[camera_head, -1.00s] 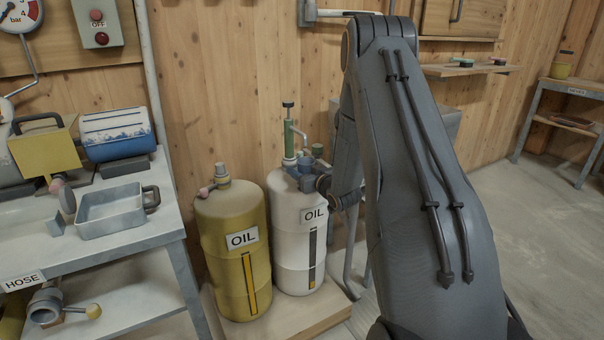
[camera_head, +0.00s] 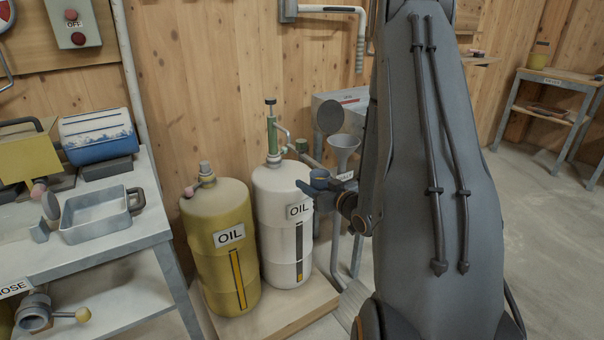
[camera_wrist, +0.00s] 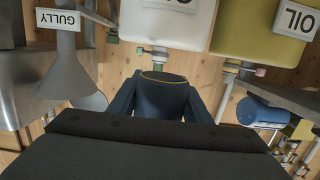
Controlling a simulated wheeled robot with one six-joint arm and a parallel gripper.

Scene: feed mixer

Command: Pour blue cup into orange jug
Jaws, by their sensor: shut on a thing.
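The blue cup (camera_head: 320,178) is held in my gripper (camera_head: 317,188), beside the upper right side of the white oil drum. In the wrist view the cup (camera_wrist: 163,98) sits between the dark fingers (camera_wrist: 163,105), which are shut on it. Its rim is visible, but I cannot see what is inside. No orange jug can be made out in either view. My arm hides part of the space on the right.
A white oil drum (camera_head: 285,230) and a yellow oil drum (camera_head: 215,250) stand on a wooden platform (camera_head: 270,318). A grey funnel (camera_head: 343,145) is just beyond the gripper. A bench with a metal tray (camera_head: 95,215) is at left. The floor at right (camera_head: 545,230) is clear.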

